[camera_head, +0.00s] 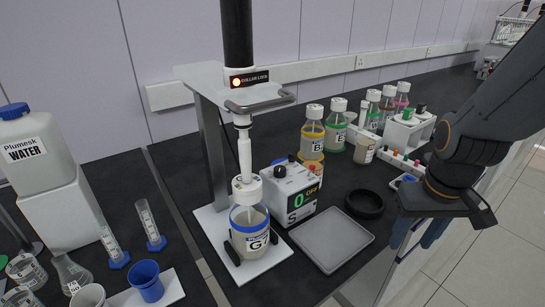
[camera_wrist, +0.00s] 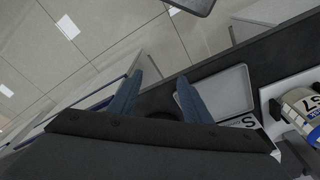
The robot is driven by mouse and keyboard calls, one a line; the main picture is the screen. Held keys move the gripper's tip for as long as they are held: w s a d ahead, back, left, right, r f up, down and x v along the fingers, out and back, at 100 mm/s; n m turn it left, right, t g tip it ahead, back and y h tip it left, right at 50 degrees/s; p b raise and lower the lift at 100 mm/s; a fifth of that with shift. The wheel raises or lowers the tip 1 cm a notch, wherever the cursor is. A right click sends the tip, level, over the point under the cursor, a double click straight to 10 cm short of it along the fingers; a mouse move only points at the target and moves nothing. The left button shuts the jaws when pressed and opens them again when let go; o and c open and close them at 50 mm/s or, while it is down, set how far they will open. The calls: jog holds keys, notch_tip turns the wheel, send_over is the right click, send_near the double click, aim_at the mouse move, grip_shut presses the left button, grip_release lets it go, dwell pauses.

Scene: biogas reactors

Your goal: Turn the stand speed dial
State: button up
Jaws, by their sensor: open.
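The stand (camera_head: 211,130) rises behind a jar (camera_head: 249,243) marked G on its white base. A white control box (camera_head: 290,189) marked S stands to the right of the jar, with a green 0 and OFF on its dark display. A dark round knob (camera_head: 280,171) sits near its top left; I cannot tell for sure that this is the speed dial. The box partly shows in the wrist view (camera_wrist: 249,122), mostly hidden by my gripper body. My gripper (camera_head: 420,235) is open and empty, right of the box and apart from it, pointing down past the bench's front edge.
A grey tray (camera_head: 331,240) and a black ring (camera_head: 364,204) lie between the box and my gripper. Several capped bottles (camera_head: 338,125) and a white rack (camera_head: 407,132) stand behind. A water container (camera_head: 32,150), cylinders and a blue cup (camera_head: 147,281) are at left.

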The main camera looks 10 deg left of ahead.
jog(key=w+a+r+n, duration=0.4)
jog(key=w+a+n, duration=0.2)
jog(key=w, duration=0.1)
jog(key=n, duration=1.2)
send_near(280, 168)
jog(key=shift+g, duration=0.4)
jog(key=d+f, duration=0.1)
jog(key=d, duration=0.2)
jog(key=w+d+f, duration=0.1)
jog(key=d, duration=0.2)
jog(key=w+d+f, duration=0.1)
jog(key=d+f, duration=0.1)
jog(key=d, duration=0.1)
jog(key=a+r+n, duration=0.1)
jog(key=a+n, duration=0.1)
jog(key=a, duration=0.1)
jog(key=a+r+n, duration=0.1)
jog(key=a+n, duration=0.1)
jog(key=a+r+n, duration=0.1)
jog(key=a+n, duration=0.2)
jog(key=shift+s+a+r+g, duration=0.2)
jog(key=shift+s+a+g, duration=0.05)
jog(key=shift+a+g, duration=0.15)
jog(key=shift+a, duration=0.15)
jog(key=shift+f+n+p, duration=0.3)
jog(key=shift+f, duration=0.1)
jog(key=shift+f+p, duration=0.7)
jog(key=shift+f, duration=2.7)
jog(key=c, duration=1.1)
